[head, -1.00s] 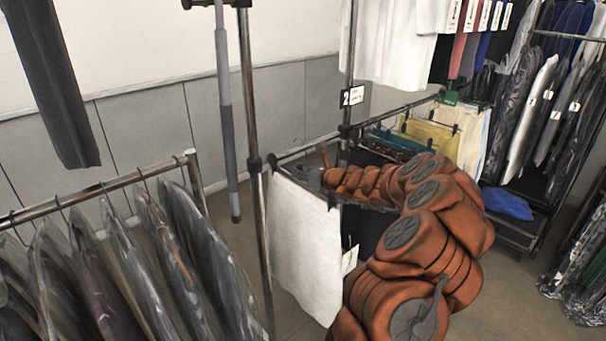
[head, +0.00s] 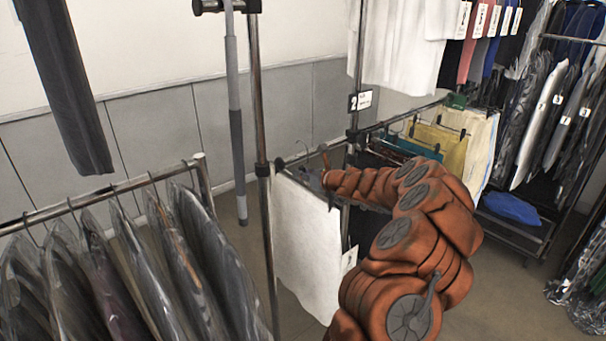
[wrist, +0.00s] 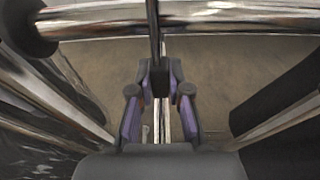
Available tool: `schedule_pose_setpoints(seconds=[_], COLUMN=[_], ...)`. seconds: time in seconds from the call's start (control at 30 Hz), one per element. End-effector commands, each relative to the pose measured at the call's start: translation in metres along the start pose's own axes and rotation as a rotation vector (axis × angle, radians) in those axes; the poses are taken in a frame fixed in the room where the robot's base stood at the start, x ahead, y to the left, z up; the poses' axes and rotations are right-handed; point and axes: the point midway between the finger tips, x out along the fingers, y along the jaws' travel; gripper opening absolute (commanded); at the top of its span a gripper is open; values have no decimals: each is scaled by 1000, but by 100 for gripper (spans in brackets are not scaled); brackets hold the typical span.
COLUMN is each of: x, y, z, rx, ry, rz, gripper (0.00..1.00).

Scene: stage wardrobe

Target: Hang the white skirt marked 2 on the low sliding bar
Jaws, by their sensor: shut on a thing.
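The white skirt (head: 305,245) hangs upright in the middle of the head view, beside a dark upright post. A small white tag (head: 349,260) is on its right edge; its number is too small to read. My gripper (wrist: 160,85) is shut on the skirt's hanger, around its thin dark stem. In the wrist view the stem rises across a shiny metal rail (wrist: 240,18). In the head view a hook (head: 305,150) shows at the low bar (head: 400,115). I cannot tell whether the hook rests on it. My arm hides part of the bar.
Yellow (head: 437,145) and teal garments hang farther along the low bar. A card marked 2 (head: 360,100) is on the post behind. A rack of plastic-covered clothes (head: 130,260) stands at the left front. A blue cloth (head: 511,208) lies on a low shelf at right.

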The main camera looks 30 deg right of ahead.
Motion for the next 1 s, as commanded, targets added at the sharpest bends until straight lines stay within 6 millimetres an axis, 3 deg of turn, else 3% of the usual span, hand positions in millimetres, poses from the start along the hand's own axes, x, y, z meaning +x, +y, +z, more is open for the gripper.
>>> schedule_pose_setpoints(seconds=[1.0], x=[4], y=[0], z=[-17], rx=[0], ry=[-1], rz=[0], gripper=[0])
